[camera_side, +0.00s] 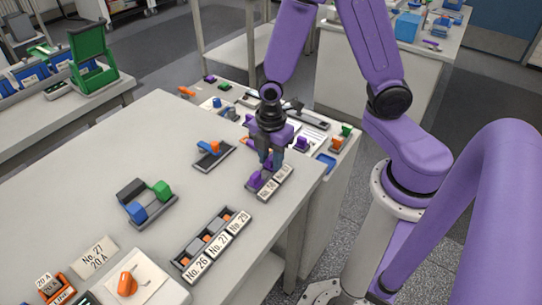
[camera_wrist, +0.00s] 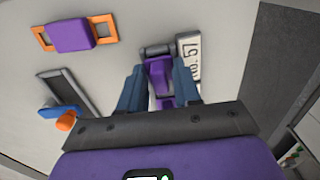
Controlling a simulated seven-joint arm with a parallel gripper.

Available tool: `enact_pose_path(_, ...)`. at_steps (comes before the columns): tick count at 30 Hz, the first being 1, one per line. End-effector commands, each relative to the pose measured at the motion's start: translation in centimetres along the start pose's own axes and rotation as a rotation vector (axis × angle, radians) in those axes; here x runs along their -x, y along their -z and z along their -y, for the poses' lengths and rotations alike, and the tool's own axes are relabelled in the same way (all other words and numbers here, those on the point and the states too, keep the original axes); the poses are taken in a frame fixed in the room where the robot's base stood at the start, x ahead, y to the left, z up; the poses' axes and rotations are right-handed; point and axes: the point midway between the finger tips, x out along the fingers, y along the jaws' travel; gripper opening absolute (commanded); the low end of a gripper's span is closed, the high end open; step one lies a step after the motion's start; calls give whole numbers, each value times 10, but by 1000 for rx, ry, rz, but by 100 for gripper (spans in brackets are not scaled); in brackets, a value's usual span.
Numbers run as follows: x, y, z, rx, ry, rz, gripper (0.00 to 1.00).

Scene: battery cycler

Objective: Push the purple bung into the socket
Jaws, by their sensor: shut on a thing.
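My gripper (camera_side: 270,158) points down over a small grey holder at the right part of the table. In the wrist view its two blue-grey fingers (camera_wrist: 158,88) are shut on a purple bung (camera_wrist: 160,78). The bung sits between the fingertips, at the grey frame of the socket (camera_wrist: 157,49). In the side view purple parts (camera_side: 256,181) show just below the fingers, beside white labels (camera_side: 268,187). I cannot tell how deep the bung sits in the socket, as the fingers hide part of it.
A grey tray with an orange and blue part (camera_side: 211,153) lies to the left. A holder with blue and green blocks (camera_side: 146,202) and a labelled rack (camera_side: 212,245) stand nearer the front. A purple block with orange handles (camera_wrist: 74,36) lies nearby in the wrist view.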

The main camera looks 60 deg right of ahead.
Motion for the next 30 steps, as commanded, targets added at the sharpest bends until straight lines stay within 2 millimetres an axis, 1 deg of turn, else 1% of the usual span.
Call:
enact_pose_path(12,-6,0,1,1,2,1,4)
enact_pose_path(19,-7,-1,1,1,3,2,4)
enact_pose_path(20,-7,-1,2,1,3,2,36)
enact_pose_path(21,-7,-1,2,1,4,2,49)
enact_pose_path(22,-7,-1,2,1,5,3,59)
enact_pose_path(23,-7,-1,2,0,5,3,62)
enact_pose_path(30,-7,1,3,1,7,3,62)
